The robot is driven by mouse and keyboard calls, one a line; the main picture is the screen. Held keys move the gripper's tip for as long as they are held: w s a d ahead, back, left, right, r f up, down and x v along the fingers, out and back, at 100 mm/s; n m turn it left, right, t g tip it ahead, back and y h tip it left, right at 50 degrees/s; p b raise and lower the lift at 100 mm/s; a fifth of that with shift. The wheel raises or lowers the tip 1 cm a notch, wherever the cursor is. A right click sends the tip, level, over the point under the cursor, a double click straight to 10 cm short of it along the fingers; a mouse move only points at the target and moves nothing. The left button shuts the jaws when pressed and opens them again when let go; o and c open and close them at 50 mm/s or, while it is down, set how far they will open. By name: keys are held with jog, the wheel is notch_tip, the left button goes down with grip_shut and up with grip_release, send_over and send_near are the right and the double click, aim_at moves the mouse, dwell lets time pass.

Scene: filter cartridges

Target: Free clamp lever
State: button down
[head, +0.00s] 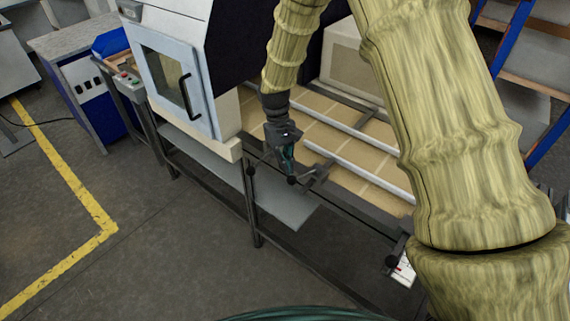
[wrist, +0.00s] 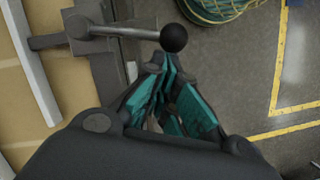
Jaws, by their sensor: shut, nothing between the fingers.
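The clamp lever (wrist: 125,32) is a grey rod ending in a black ball knob (wrist: 174,38). It runs out from a dark clamp block (wrist: 85,27) at the edge of the tan bed. My gripper (wrist: 170,68) is shut and empty, its teal-padded fingers right beside the knob in the wrist view; I cannot tell whether they touch it. In the head view my gripper (head: 289,173) points down at the bed's front edge, with the knob (head: 291,181) at its tips and the clamp block (head: 317,175) to its right.
Light rails (head: 345,128) cross the tan bed. A white machine cabinet (head: 175,85) stands at left. A grey shelf (head: 285,207) lies below; floor in front is clear.

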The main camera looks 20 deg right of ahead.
jog(key=w+a+r+b, duration=0.1)
jog(key=w+r+b, duration=0.2)
jog(key=w+r, duration=0.3)
jog(key=shift+s+v, duration=0.25)
jog(key=shift+v, duration=1.85)
jog(key=shift+r, duration=0.15)
